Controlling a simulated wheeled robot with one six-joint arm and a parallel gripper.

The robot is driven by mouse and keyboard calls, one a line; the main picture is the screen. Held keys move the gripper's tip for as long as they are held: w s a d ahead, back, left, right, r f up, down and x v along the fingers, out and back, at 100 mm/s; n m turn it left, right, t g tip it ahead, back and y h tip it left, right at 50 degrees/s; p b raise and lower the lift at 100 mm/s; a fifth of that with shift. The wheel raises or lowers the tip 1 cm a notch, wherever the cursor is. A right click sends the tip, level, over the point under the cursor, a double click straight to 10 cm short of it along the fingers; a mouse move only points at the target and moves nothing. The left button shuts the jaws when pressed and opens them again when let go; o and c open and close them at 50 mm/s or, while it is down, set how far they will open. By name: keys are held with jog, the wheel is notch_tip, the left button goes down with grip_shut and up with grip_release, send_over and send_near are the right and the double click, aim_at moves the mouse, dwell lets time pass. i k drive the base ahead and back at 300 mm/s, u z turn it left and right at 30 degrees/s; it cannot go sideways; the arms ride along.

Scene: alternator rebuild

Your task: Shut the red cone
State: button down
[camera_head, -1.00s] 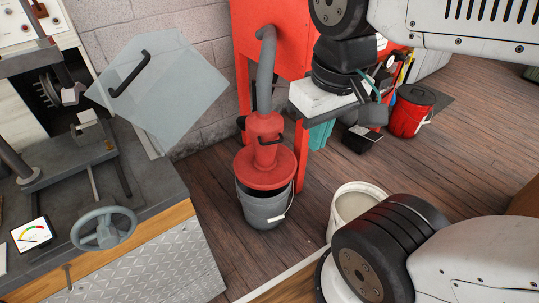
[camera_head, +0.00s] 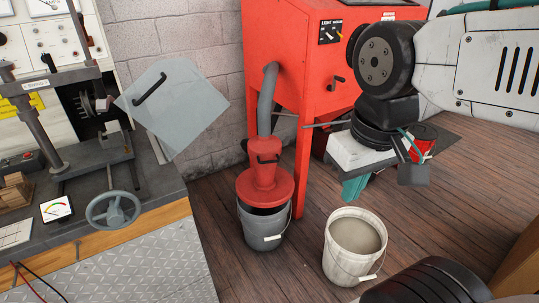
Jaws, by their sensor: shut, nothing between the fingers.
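The red cone (camera_head: 264,178) stands on a dark grey bucket (camera_head: 263,236) in the middle of the head view. It has a wide round base, a small black handle (camera_head: 268,160) on its side and a grey hose (camera_head: 268,98) on top. A dark band shows between its base and the bucket's front rim; I cannot tell how wide the gap is.
A red blast cabinet (camera_head: 290,50) stands behind the cone, with a leg beside it. A white bucket (camera_head: 354,246) stands to the right on the wooden floor. A workbench (camera_head: 100,245) with a handwheel and a tilted clear shield (camera_head: 175,108) is at the left.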

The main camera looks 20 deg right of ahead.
aim_at(265, 184)
jog(key=z, duration=0.2)
jog(key=i, duration=1.05)
jog(key=u, duration=0.45)
